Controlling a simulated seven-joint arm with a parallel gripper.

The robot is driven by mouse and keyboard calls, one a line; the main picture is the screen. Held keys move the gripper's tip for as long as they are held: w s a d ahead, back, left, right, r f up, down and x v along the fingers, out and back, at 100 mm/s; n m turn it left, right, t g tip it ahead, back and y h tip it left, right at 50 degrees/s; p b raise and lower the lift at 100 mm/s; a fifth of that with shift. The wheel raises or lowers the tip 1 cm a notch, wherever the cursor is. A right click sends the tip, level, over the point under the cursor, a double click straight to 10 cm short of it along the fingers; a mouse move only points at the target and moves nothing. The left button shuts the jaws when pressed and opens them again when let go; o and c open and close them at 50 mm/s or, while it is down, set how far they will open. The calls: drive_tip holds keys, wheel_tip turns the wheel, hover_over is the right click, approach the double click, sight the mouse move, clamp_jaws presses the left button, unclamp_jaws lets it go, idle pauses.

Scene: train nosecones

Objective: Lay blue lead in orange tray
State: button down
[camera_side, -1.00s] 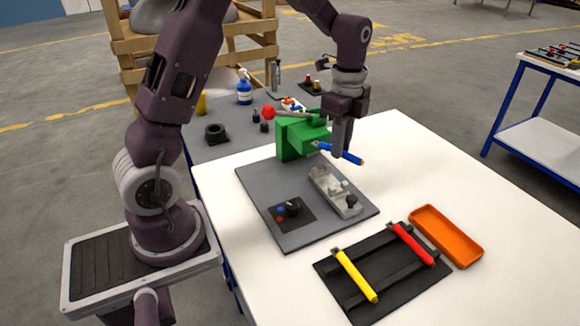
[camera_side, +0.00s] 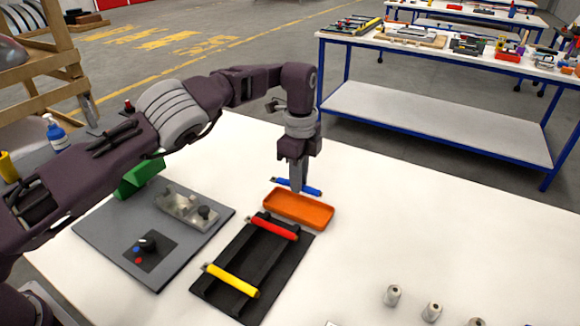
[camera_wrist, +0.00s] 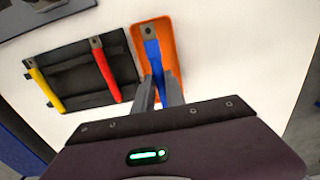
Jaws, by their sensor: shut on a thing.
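My gripper (camera_side: 298,186) is shut on the middle of the blue lead (camera_side: 314,191), whose two ends stick out either side of the fingers. In the side view the fingers and lead appear at the far edge of the orange tray (camera_side: 300,209). In the wrist view the blue lead (camera_wrist: 152,52) lies across the view of the orange tray (camera_wrist: 167,34), roughly along its length, between my fingers (camera_wrist: 158,90). The lead looks held above the tray; the exact height is hard to tell. The visible tray floor looks empty.
A black rack (camera_side: 256,262) beside the tray holds a red lead (camera_side: 273,229) and a yellow lead (camera_side: 231,280). A grey board (camera_side: 150,237) with a connector block and knob lies left. Several small metal pieces stand at front right. The white table right of the tray is clear.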

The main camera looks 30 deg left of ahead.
drive_tip(key=shift+f, duration=2.85)
drive_tip(key=c, duration=1.3)
unclamp_jaws()
wheel_tip(320, 180, up, 7)
drive_tip(key=shift+r, duration=0.1)
